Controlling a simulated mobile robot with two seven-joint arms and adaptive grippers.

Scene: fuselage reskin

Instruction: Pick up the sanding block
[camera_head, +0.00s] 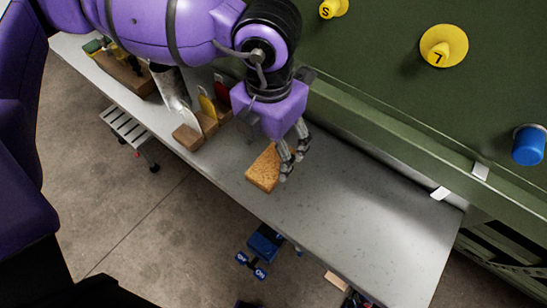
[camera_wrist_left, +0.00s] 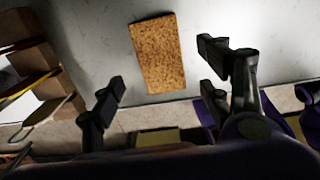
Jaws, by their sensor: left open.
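The sanding block (camera_head: 263,169), a tan-brown speckled slab, lies flat on the grey bench (camera_head: 350,225). In the left wrist view the block (camera_wrist_left: 158,53) lies beyond the fingertips, between the lines of the two fingers. My left gripper (camera_head: 294,160) is open and empty, close above the block's right side in the head view, and hides part of it. In the left wrist view the left gripper's fingers (camera_wrist_left: 160,68) are spread wide, with the block apart from both. My right gripper is not in view.
A wooden rack (camera_head: 187,134) with tools stands left of the block. The green fuselage panel (camera_head: 400,70) rises behind the bench, with yellow knobs (camera_head: 443,46) and a blue knob (camera_head: 528,145). The bench to the right is mostly clear. A small step stool (camera_head: 128,130) stands on the floor.

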